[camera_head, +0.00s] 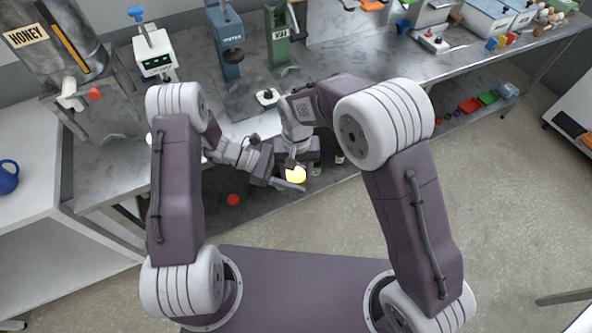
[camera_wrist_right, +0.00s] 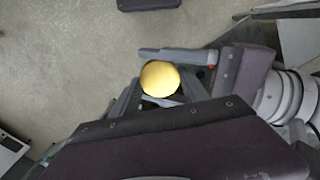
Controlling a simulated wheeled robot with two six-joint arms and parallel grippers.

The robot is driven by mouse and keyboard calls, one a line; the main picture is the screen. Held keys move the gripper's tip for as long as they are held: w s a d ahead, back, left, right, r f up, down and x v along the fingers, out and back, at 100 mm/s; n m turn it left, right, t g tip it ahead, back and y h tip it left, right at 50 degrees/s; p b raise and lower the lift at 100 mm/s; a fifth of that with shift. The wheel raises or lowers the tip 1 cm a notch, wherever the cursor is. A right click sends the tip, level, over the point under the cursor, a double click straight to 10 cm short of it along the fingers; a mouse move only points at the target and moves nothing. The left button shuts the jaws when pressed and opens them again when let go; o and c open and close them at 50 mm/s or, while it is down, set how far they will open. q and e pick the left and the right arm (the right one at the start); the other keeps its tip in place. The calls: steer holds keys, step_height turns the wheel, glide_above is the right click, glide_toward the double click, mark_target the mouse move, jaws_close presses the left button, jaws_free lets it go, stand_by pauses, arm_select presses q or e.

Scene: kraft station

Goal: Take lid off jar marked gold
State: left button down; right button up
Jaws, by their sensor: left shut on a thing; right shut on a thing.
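A round gold-yellow lid (camera_head: 296,175) is between my two grippers, in front of the bench edge. In the right wrist view the lid (camera_wrist_right: 160,78) shows from above as a plain yellow disc. The jar body under it is almost wholly hidden by the lid and fingers. My left gripper (camera_head: 279,182) comes in from the left and is shut on the jar, as far as the partly hidden fingers show. My right gripper (camera_head: 297,165) reaches down from above, shut with its fingers around the lid. I cannot see whether lid and jar are apart.
A metal workbench (camera_head: 185,105) stands behind the grippers. On it are a honey tank (camera_head: 50,45), a white device (camera_head: 153,55), a blue press (camera_head: 226,40) and a green press (camera_head: 278,35). A red round object (camera_head: 233,199) lies low beneath the bench edge. Floor at right is open.

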steer(key=shift+s+d, duration=0.15)
steer(key=shift+d, duration=0.05)
stand_by(0.7)
steer(key=o, duration=1.5)
steer(key=shift+o, duration=0.2)
steer(key=shift+a, duration=0.1)
